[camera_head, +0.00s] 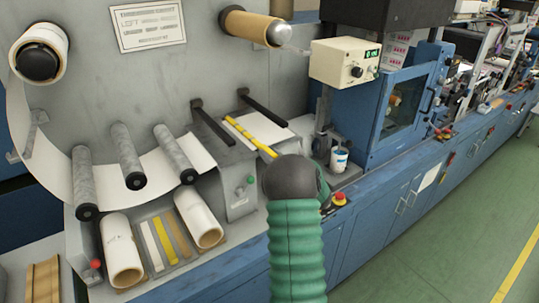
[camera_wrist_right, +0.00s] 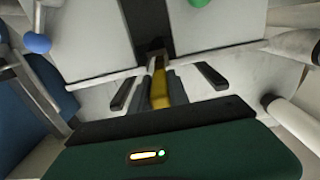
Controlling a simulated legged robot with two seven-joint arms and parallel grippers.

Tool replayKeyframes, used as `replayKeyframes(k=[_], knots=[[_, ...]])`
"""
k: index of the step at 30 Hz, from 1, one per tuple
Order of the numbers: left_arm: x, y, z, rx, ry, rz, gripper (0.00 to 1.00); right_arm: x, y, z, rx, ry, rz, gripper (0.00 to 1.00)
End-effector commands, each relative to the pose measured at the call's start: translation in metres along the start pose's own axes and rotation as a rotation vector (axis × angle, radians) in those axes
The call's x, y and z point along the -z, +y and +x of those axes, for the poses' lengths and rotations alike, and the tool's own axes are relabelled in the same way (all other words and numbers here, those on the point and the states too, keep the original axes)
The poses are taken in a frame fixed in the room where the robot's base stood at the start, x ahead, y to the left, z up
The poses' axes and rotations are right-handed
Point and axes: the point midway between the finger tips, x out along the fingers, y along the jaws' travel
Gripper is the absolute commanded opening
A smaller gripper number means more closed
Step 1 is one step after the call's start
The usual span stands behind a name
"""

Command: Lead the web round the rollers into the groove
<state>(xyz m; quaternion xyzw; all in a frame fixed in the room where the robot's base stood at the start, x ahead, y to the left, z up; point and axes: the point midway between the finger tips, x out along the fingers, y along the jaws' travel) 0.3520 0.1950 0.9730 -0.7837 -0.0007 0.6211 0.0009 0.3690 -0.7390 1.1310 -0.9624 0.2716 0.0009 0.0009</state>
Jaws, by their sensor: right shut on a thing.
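The white web (camera_head: 50,140) hangs from the roll (camera_head: 40,52) at the upper left and curves below three grey rollers (camera_head: 126,155). A white stretch (camera_head: 268,128) also shows on the right, by two black rods (camera_head: 212,125). A yellow bar (camera_head: 250,133) lies along it, and its near end goes out of sight behind my right arm. In the right wrist view my right gripper (camera_wrist_right: 160,88) is shut on the yellow bar (camera_wrist_right: 160,92). The head view hides its fingertips behind my wrist. I cannot make out the groove. My left gripper is not in view.
A tan core (camera_head: 248,26) sticks out above. Two white rolls (camera_head: 122,250) flank several coloured strips (camera_head: 165,240) on the lower shelf. A control box (camera_head: 343,62), a cup (camera_head: 339,158) and a red button (camera_head: 339,198) stand to the right. The green floor there is clear.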

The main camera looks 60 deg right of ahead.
Motion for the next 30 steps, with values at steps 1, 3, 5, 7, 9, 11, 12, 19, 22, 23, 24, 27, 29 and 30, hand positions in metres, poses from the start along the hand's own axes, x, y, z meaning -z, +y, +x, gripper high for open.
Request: replayKeyframes(k=[1, 3, 5, 7, 9, 11, 12, 19, 22, 23, 24, 27, 29, 30], knots=[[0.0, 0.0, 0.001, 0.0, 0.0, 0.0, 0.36, -0.001, 0.0, 0.001, 0.0, 0.001, 0.0, 0.0], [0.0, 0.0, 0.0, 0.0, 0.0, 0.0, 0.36, 0.0, 0.0, 0.0, 0.0, 0.002, -0.001, 0.0], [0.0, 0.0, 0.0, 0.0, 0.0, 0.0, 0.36, 0.001, 0.0, 0.0, 0.0, 0.002, -0.001, 0.0], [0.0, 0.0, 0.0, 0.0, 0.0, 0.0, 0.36, 0.0, 0.0, 0.0, 0.0, 0.002, -0.001, 0.0], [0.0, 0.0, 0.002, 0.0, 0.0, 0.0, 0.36, -0.001, 0.0, 0.0, 0.0, 0.001, -0.001, 0.0], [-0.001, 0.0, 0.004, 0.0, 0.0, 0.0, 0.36, -0.004, 0.0, 0.0, 0.0, 0.001, -0.001, 0.0], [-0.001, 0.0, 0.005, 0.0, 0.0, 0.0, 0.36, -0.006, 0.0, 0.0, 0.0, 0.001, 0.0, 0.0], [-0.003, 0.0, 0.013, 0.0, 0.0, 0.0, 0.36, -0.016, 0.0, -0.001, 0.0, 0.001, 0.0, 0.0], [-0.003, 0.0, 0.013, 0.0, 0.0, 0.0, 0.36, -0.016, 0.0, -0.001, 0.0, 0.002, 0.0, 0.0], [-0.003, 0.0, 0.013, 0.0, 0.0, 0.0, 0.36, -0.016, 0.0, -0.001, 0.0, 0.002, 0.0, 0.0], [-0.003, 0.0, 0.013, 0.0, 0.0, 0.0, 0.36, -0.015, 0.0, -0.001, 0.0, 0.002, 0.0, 0.0], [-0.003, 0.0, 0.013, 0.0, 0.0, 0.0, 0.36, -0.015, 0.0, -0.001, 0.0, 0.002, 0.0, 0.26], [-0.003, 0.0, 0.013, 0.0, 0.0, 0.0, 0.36, -0.015, 0.0, -0.001, 0.0, 0.002, 0.0, 0.33], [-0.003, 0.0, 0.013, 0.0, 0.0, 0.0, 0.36, -0.015, -0.001, -0.001, 0.0, 0.001, -0.001, 0.39]])
